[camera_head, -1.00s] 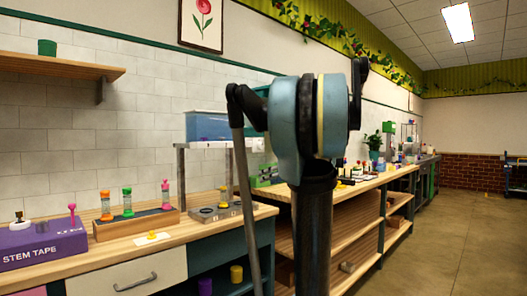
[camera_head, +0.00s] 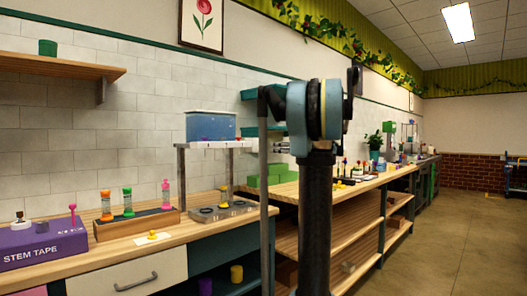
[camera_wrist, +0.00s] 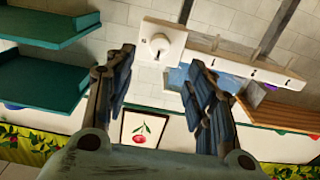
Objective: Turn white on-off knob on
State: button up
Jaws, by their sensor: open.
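In the wrist view, a round white knob with a dark slot-like mark (camera_wrist: 159,43) sits on a square white plate (camera_wrist: 176,33). The plate is at the left end of a white rail. My gripper (camera_wrist: 160,62) is open and empty, with one dark finger on either side of the knob in the picture. The knob shows in the gap near the fingertips; I see no contact, and the distance is unclear. In the head view, my arm blocks much of the middle, and I cannot make out the knob there.
A white shelf on grey legs (camera_head: 212,144) carries a blue container (camera_head: 210,125). Green shelves (camera_wrist: 38,95) are at the left of the wrist view. A wooden block with coloured tubes (camera_head: 138,223) and a purple box (camera_head: 42,243) stand on the bench.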

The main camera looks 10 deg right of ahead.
aim_at(262, 147)
jog(key=x, duration=1)
jog(key=shift+w+a, duration=0.25)
jog(key=shift+c, duration=0.5)
jog(key=c, duration=1)
